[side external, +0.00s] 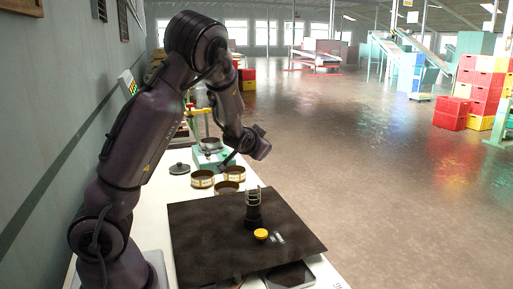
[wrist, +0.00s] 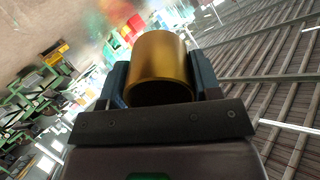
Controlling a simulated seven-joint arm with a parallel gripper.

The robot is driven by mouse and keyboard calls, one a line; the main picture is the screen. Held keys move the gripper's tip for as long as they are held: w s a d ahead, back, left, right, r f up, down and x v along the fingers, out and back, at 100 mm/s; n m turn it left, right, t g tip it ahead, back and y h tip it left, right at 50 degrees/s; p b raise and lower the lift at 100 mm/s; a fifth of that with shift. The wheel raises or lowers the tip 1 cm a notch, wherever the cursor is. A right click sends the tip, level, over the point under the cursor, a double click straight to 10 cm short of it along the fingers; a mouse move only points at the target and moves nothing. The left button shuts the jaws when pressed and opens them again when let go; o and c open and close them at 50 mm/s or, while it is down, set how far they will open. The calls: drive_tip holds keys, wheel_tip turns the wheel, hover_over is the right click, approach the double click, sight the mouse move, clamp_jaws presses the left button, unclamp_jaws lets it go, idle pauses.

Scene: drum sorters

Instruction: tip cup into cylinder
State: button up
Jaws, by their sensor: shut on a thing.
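My gripper (wrist: 158,85) is shut on a gold-coloured metal cup (wrist: 160,66), with a dark blue finger on each side of it. The cup fills the middle of the wrist view; its contents cannot be seen. In the side external view my gripper is a dark shape above the work table, and I cannot make out the cup there. An upright cylinder (side external: 253,206), black below with a clear, frame-like upper part, stands on the black mat (side external: 205,230). My gripper is above and behind it, clearly apart.
A yellow round cap (side external: 261,234) and small clear pieces (side external: 278,238) lie in front of the cylinder. Several brass rings (side external: 202,179) stand behind the mat, beside a black lid (side external: 180,168) and a teal device (side external: 210,158). A dark tray (side external: 290,276) is at the front edge. The mat's left side is clear.

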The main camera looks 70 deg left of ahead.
drive_tip(key=shift+a+r+g+h, duration=0.15)
drive_tip(key=shift+g+h, duration=0.3)
drive_tip(key=shift+h, duration=0.05)
drive_tip(key=shift+a+r+g+h, duration=0.1)
drive_tip(key=shift+g+h, duration=0.35)
drive_tip(key=shift+h, duration=0.05)
drive_tip(key=shift+w+a+g+h, duration=0.1)
drive_tip(key=shift+g+h, duration=0.9)
drive_tip(key=shift+h, duration=0.2)
drive_tip(key=g+h, duration=0.2)
drive_tip(key=h, duration=0.1)
drive_tip(key=shift+f, duration=0.3)
drive_tip(key=g+h, duration=0.2)
drive_tip(key=shift+d+f+h, duration=0.3)
drive_tip(key=shift+d+f, duration=0.05)
drive_tip(key=shift+f, duration=0.05)
drive_tip(key=r, duration=0.4)
drive_tip(key=shift+s+d, duration=0.15)
drive_tip(key=shift+s, duration=0.05)
